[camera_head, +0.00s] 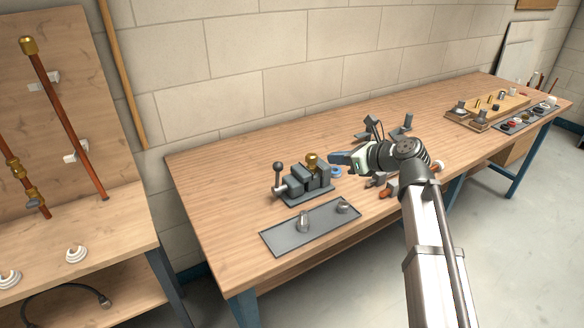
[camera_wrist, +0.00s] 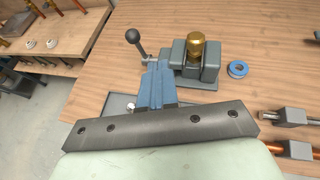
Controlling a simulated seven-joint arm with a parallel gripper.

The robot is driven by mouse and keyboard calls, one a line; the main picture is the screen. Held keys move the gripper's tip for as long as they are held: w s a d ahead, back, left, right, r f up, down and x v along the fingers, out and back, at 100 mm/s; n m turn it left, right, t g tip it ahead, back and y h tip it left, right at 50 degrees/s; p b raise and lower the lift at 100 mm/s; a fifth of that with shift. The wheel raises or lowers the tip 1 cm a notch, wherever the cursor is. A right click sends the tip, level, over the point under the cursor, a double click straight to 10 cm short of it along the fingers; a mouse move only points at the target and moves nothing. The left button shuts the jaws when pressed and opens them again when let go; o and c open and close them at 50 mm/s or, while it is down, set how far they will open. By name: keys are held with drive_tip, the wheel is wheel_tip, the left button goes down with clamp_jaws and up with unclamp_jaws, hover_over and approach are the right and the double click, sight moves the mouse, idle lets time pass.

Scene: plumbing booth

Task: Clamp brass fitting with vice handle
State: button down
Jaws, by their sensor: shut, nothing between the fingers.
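The grey vice (camera_head: 307,184) stands on the wooden workbench. The brass fitting (camera_head: 312,160) sits upright between its jaws; it also shows in the wrist view (camera_wrist: 197,50). I cannot tell whether the jaws touch it. The vice handle (camera_head: 279,180), a rod with a dark ball knob, stands upright at the vice's left end; its knob shows in the wrist view (camera_wrist: 132,36). My gripper (camera_head: 334,158) is shut and empty, just right of the fitting and vice. In the wrist view its blue fingers (camera_wrist: 155,72) are together, apart from the handle.
A grey tray (camera_head: 275,237) with two metal parts lies in front of the vice. A blue tape ring (camera_wrist: 238,69) lies right of it. Tools and pipe pieces (camera_head: 390,187) lie near my arm. Bench space left of the vice is clear.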

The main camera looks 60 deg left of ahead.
drive_tip(key=s+a+f+n+g+h, duration=0.1)
drive_tip(key=s+a+f+n, duration=0.1)
drive_tip(key=s+a+f, duration=0.4)
drive_tip(key=shift+s+a+g+h, duration=0.35)
drive_tip(key=shift+s+a, duration=0.8)
drive_tip(key=shift+a, duration=0.75)
drive_tip(key=shift+r, duration=0.1)
drive_tip(key=a+h, duration=0.1)
drive_tip(key=a, duration=0.1)
drive_tip(key=a+r+h, duration=0.1)
drive_tip(key=a, duration=0.1)
drive_tip(key=shift+r, duration=0.1)
